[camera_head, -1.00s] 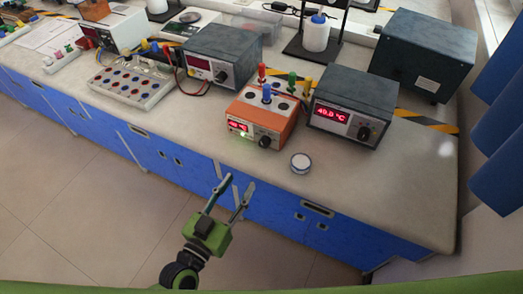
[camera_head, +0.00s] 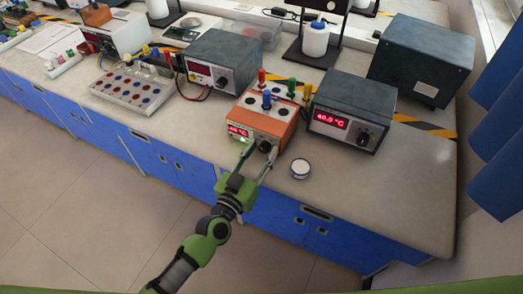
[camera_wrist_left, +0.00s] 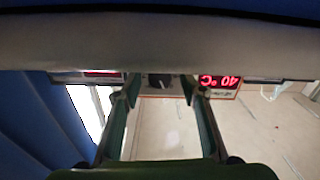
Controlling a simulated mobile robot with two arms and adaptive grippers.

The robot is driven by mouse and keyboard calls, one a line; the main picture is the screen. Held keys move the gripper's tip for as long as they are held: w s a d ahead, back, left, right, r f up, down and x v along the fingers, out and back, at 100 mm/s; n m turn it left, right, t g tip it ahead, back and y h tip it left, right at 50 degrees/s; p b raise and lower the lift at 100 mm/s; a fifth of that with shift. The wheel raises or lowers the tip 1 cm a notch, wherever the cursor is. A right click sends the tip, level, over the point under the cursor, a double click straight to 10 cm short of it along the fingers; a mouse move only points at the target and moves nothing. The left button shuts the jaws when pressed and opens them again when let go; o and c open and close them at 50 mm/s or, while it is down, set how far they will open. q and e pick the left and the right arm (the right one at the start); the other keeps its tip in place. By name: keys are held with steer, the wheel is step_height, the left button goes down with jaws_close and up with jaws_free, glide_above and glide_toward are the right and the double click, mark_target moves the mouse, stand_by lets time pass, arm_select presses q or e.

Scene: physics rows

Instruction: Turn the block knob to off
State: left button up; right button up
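Whether the fingers touch the knob cannot be told. My right gripper is out of view.
A grey unit (camera_head: 352,108) with a red temperature display stands just right of the heater. Another grey unit (camera_head: 222,62) with cables stands at the left. Open floor lies in front.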

arm_select(q)
steer(key=shift+w+d, duration=0.1)
jaws_close()
steer(key=shift+n, duration=0.4)
steer(key=n, duration=0.4)
steer(key=shift+n+b, duration=0.65)
steer(key=shift+n, duration=1.95)
